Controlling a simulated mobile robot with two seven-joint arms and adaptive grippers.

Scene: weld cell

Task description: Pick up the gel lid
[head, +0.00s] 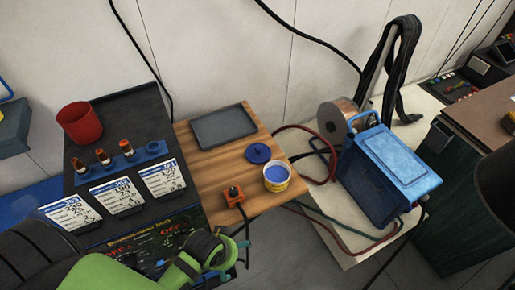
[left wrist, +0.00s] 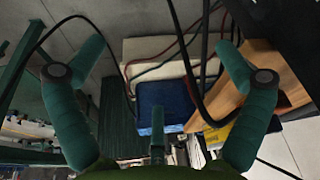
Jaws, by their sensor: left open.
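The gel lid (head: 258,153), a round blue disc with a small knob, lies on the wooden table top in the head view. Just right of and nearer than it stands an open yellow tub (head: 276,177) with blue gel inside. My left gripper (head: 217,254) is at the bottom of the head view, nearer than the lid and to its left, apart from it. In the left wrist view its two green fingers (left wrist: 160,48) are spread wide with nothing held between them. I cannot make out the lid in that view. My right gripper is not in view.
A dark console with a red cup (head: 79,122) stands left. A blue case (head: 385,167) and loose cables are right.

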